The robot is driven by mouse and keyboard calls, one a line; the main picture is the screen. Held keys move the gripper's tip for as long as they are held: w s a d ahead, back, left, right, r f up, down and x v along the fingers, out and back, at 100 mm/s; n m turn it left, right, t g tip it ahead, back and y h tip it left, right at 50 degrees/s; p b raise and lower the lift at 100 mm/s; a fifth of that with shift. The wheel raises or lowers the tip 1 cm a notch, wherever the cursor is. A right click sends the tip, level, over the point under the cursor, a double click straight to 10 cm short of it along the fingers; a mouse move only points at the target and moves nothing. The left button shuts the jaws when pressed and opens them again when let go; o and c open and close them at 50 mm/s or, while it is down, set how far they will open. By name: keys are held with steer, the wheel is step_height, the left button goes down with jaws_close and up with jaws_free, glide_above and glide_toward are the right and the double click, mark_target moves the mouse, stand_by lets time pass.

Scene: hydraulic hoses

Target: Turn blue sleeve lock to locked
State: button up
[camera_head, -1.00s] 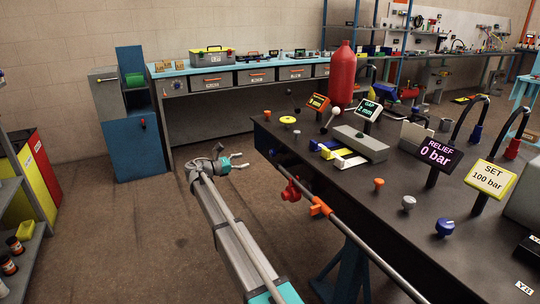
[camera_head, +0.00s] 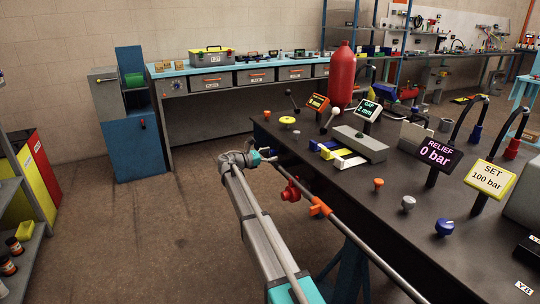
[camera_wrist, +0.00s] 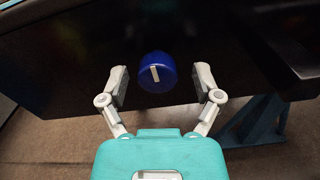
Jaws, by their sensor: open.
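A round blue knob (camera_wrist: 157,72) with a white mark shows in the wrist view, set against the dark bench face. The mark is close to upright, leaning slightly. My gripper (camera_wrist: 160,82) is open, with one finger on each side of the knob and a visible gap on both sides. In the head view my gripper (camera_head: 270,157) is at the front edge of the bench, near its far left corner, and the knob there is mostly hidden by it. I cannot tell from the frames which mark position is locked.
A dark bench (camera_head: 345,190) carries displays, levers and knobs, including another blue knob (camera_head: 444,228). A red valve handle (camera_head: 291,190) and an orange clamp (camera_head: 320,206) on a grey rail lie just right of my arm.

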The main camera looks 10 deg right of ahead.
steer(key=shift+w+d, duration=0.15)
steer(key=shift+d, duration=0.2)
